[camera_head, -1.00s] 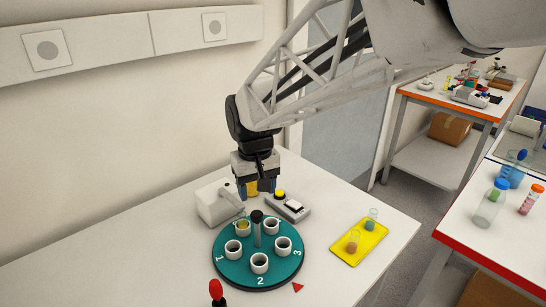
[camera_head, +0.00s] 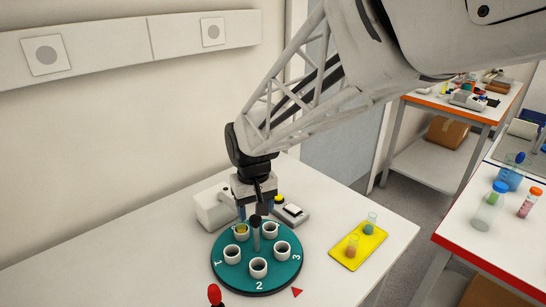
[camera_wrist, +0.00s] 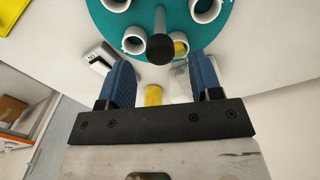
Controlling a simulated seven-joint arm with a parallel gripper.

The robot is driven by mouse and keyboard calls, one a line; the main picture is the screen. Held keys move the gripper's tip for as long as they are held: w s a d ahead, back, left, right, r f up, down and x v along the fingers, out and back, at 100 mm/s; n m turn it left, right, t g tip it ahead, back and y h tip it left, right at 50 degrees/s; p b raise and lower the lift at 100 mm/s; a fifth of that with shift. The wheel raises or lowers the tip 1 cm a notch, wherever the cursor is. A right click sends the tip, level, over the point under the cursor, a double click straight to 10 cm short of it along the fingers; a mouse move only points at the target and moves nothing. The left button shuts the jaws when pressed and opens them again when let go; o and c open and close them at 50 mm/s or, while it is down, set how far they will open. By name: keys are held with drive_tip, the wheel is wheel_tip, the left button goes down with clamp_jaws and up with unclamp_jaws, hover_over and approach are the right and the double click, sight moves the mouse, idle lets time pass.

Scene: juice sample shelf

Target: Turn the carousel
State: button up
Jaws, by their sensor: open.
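The carousel (camera_head: 278,285) is a round teal disc with white cup holders near its rim and the numbers 1, 2 and 3 facing the front. An upright grey post with a black knob (camera_head: 255,219) stands at its centre; the knob (camera_wrist: 160,48) also shows in the wrist view. The rear-left holder (camera_head: 242,231) has something yellowish in it. My gripper (camera_head: 256,209) is open, pointing down at the carousel's rear side, close behind the post. In the wrist view, its blue fingers (camera_wrist: 160,72) are spread with the knob just beyond their tips. Contact cannot be told.
A white device (camera_head: 209,208) and a small grey box with a yellow button (camera_head: 292,212) stand behind the carousel. A yellow tray (camera_head: 345,259) with two small vessels lies to the right. A red-topped item (camera_head: 214,294) and a red triangle (camera_head: 297,292) are in front.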

sight(255, 218)
drive_tip(key=shift+f, duration=1.6)
clamp_jaws()
